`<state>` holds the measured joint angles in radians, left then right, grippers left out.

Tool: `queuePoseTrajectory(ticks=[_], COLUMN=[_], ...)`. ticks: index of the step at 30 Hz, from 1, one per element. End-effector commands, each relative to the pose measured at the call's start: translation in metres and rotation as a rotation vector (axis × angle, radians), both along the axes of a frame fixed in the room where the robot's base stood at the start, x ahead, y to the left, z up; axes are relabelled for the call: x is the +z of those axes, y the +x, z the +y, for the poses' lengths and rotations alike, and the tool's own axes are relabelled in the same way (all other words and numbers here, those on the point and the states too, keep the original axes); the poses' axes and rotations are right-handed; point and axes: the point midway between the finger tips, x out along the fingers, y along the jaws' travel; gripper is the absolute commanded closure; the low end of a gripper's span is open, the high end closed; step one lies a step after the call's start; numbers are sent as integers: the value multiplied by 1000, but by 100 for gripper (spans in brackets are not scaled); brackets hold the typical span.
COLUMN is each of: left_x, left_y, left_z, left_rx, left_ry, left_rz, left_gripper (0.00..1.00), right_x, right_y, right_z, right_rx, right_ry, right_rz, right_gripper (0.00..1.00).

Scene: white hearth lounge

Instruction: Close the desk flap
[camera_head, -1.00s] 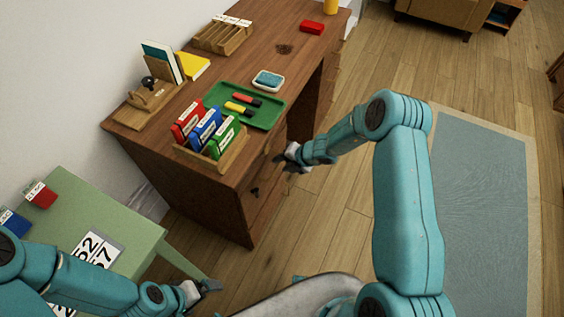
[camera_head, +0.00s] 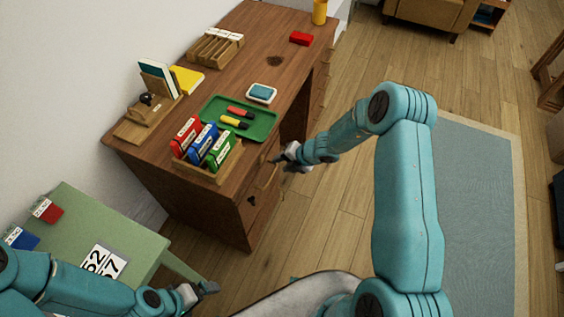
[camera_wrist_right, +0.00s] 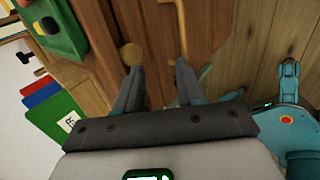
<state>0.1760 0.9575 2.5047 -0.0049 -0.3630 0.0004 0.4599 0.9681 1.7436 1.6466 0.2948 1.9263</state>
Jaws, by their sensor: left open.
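The brown wooden desk (camera_head: 272,35) stands along the wall at the upper left. I cannot pick out its flap for certain. Its front (camera_wrist_right: 230,25) shows a round knob (camera_wrist_right: 132,54) and a brass-coloured handle (camera_wrist_right: 181,18) in the right wrist view. My right gripper (camera_head: 282,160) is beside the desk's front, below the top's edge. Its fingers (camera_wrist_right: 157,82) are apart and empty, pointing towards the knob and handle. I cannot tell whether they touch the front. My left gripper (camera_head: 205,288) is open and empty near the green table's right leg.
The desk top holds a green tray (camera_head: 262,127) with markers, a wooden holder (camera_head: 222,174) with red, blue and green boxes, a white dish (camera_head: 261,93) and a red block (camera_head: 301,38). A green table (camera_head: 130,225) stands at lower left. Wooden floor is open right of the desk.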

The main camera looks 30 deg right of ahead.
Motion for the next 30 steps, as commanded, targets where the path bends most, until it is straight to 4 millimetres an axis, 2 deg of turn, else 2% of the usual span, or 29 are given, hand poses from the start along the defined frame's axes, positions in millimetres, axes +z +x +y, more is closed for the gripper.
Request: queuePoseTrajectory(ticks=[3, 8, 25, 30], left_x=[11, 18, 19, 21], left_y=[0, 0, 0, 0], left_z=[0, 0, 0, 0], left_rx=[0, 0, 0, 0], left_ry=[0, 0, 0, 0], left_rz=[0, 0, 0, 0], left_gripper=[0, 0, 0, 0], right_x=[13, 21, 23, 38], right_y=[-2, -4, -5, -14], right_z=[-2, -4, -5, -12], right_rx=[-1, -1, -1, -2], right_ry=[-1, -1, -1, -2], right_rz=[0, 0, 0, -1], right_gripper=[62, 62, 62, 62])
